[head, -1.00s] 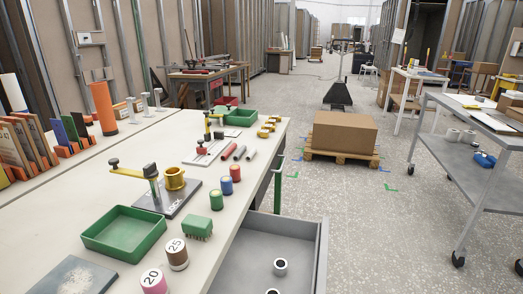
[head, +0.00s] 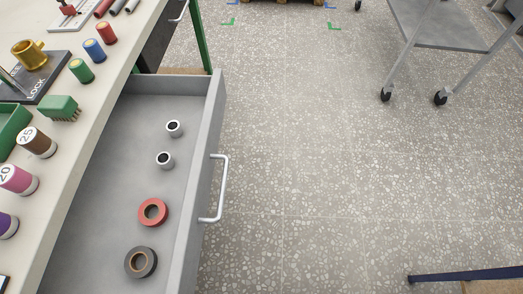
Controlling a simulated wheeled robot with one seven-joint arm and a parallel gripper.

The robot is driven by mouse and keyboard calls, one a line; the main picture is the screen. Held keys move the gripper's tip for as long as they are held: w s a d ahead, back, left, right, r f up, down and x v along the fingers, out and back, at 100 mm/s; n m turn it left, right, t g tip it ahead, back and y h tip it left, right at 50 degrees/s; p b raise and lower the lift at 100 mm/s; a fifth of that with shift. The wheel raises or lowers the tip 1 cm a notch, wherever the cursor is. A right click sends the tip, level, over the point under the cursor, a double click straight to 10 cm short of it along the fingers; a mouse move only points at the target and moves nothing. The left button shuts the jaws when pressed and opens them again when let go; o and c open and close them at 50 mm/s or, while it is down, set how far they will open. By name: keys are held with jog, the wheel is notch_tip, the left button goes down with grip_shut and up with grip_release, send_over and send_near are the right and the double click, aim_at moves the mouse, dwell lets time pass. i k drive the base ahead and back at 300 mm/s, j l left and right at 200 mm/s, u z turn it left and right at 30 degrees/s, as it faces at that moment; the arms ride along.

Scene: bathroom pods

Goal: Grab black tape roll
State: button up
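The black tape roll (head: 140,262) lies flat in the open grey drawer (head: 110,165), near the bottom of the head view. Its brown core shows and its top is uncovered. A red tape roll (head: 153,212) lies just beyond it in the same drawer, with a small gap between them. My gripper is not in view.
Two small white-and-black cylinders (head: 165,160) stand farther back in the drawer. The drawer front has a silver handle (head: 218,188). The workbench (head: 60,170) on the left holds a green brush (head: 58,108) and several spools. Floor right of the drawer is clear up to a wheeled cart (head: 440,25).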

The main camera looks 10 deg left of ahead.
aim_at(130, 268)
jog(key=i+z, duration=0.3)
jog(key=i, duration=1.9)
jog(key=i+l+u, duration=0.1)
jog(key=i, duration=0.8)
jog(key=i+u, duration=0.1)
jog(key=u, duration=0.8)
jog(key=i+l+u, duration=0.1)
jog(key=u, duration=0.3)
jog(key=i+l+u, duration=0.1)
jog(key=u, duration=2.9)
